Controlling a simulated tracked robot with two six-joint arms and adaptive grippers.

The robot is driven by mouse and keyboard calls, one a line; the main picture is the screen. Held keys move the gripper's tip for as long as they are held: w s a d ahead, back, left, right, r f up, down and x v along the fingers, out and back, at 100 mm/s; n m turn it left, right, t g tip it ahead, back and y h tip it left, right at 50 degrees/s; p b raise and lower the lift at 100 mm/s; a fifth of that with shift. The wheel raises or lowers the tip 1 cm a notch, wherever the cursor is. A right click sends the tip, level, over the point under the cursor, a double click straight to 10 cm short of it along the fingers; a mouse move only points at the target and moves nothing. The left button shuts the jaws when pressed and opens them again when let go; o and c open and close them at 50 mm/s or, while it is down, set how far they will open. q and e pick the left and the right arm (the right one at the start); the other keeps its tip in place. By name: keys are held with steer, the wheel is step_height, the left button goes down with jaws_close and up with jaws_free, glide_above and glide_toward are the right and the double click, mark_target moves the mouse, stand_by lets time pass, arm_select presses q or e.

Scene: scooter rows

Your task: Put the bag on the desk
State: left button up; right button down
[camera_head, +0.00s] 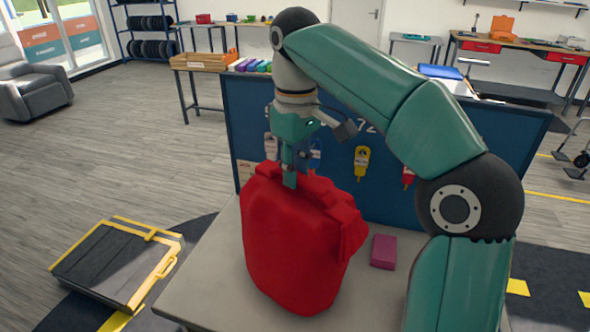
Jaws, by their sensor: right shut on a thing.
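A red bag (295,245) is upright over the light grey desk (210,285) in the middle of the view. My right gripper (290,178) comes down from above and is shut on the top of the bag. The bag hides its own underside's contact with the desk in part, so I cannot tell whether it rests on the desk or hangs just above it. My left gripper is not in view.
A purple block (383,251) lies on the desk right of the bag. A blue panel (385,120) with hanging tags stands behind the desk. A black and yellow case (115,262) lies on the floor at left. A grey armchair (32,85) stands far left.

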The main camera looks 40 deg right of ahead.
steer(key=shift+f, duration=0.1)
steer(key=c, duration=0.9)
jaws_free()
steer(key=shift+c, duration=0.2)
